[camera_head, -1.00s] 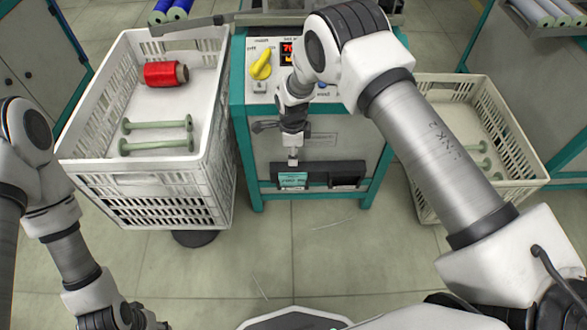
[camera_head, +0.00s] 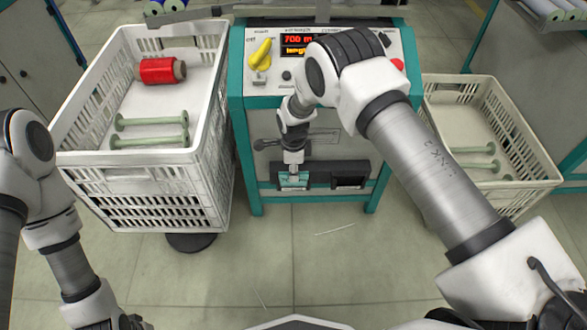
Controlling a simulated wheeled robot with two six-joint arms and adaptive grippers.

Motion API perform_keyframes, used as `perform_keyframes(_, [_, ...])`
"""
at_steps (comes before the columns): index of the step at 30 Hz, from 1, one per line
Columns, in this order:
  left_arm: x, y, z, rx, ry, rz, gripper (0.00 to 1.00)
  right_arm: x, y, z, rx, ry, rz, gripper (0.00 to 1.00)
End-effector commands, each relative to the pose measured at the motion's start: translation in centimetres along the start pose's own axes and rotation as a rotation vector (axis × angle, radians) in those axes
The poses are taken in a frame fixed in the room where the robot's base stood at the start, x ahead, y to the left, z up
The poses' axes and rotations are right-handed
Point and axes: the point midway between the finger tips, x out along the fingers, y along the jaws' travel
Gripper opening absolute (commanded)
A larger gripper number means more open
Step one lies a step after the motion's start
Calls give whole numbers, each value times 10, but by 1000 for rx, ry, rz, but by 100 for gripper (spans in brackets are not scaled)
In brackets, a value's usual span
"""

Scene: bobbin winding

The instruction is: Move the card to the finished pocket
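The teal card (camera_head: 293,183) sits in the left one of two dark pockets low on the front of the winding machine (camera_head: 258,207). The right pocket (camera_head: 350,182) looks dark and empty. My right gripper (camera_head: 293,170) points down at the card's top edge, its tip at or touching it. It is seen narrow, so I cannot tell whether its fingers are shut on the card. My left gripper (camera_head: 122,322) is at the bottom left, far from the card, partly cut off by the frame edge; its finger state is unclear.
A white crate (camera_head: 130,172) on the left holds a red bobbin (camera_head: 162,70) and two empty green spools (camera_head: 150,130). Another crate (camera_head: 515,182) on the right holds green spools. The machine has a yellow knob (camera_head: 260,55) and a lit display (camera_head: 297,45).

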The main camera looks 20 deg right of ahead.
Motion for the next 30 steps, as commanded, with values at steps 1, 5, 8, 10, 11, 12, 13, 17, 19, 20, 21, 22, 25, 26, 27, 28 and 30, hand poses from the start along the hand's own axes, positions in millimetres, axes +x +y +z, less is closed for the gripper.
perform_keyframes(1, [-1, 0, 0, 0, 0, 0, 40, -1, 0, 0, 0, 0, 0, 27])
perform_keyframes(5, [-1, 0, 0, 0, 0, 0, 40, -1, 0, 0, 0, 0, 0, 13])
perform_keyframes(8, [-1, 0, 0, 0, 0, 0, 40, -1, 0, 0, 0, 0, 0, 0])
perform_keyframes(10, [-1, 0, 0, 0, 0, 0, 40, -1, 0, 0, 0, 0, 0, 0])
perform_keyframes(11, [-1, 0, 0, 0, 0, 0, 40, -1, 0, 0, 0, 0, 0, 0])
perform_keyframes(12, [-1, 0, 0, 0, 0, 0, 40, -1, 0, 0, 0, 0, 0, 0])
perform_keyframes(13, [-2, 0, 0, 0, 0, 0, 40, -2, 0, 0, 0, 0, 0, 0])
perform_keyframes(17, [-11, 0, 0, 0, 0, 0, 40, -14, 0, 0, 1, 0, 0, 0])
perform_keyframes(19, [-19, 0, 0, 0, 0, 0, 40, -25, 0, 0, 1, 0, -1, 0])
perform_keyframes(20, [-23, 0, 0, 0, 0, 0, 40, -30, 0, 0, 1, 0, -1, 0])
perform_keyframes(21, [-27, 0, 0, 0, 0, 0, 40, -36, 0, 0, 1, -1, -1, 0])
perform_keyframes(22, [-30, 0, 0, 0, 0, 0, 40, -41, 0, 0, 1, -1, -1, 0])
perform_keyframes(25, [-40, 0, 0, 0, 0, 0, 40, -55, 0, 0, 1, 0, 0, 0])
perform_keyframes(26, [-43, 0, 0, 0, 0, 0, 40, -59, 0, 0, 1, 0, 1, 0])
perform_keyframes(27, [-47, 0, 0, 0, 0, 0, 40, -64, 0, 0, 1, 0, 1, 0])
perform_keyframes(28, [-50, 0, 0, 0, 0, 0, 40, -69, 0, 0, 1, 0, 1, 0])
perform_keyframes(30, [-55, 0, 0, 0, 0, 0, 40, -76, 0, 0, 1, 0, 1, 0])
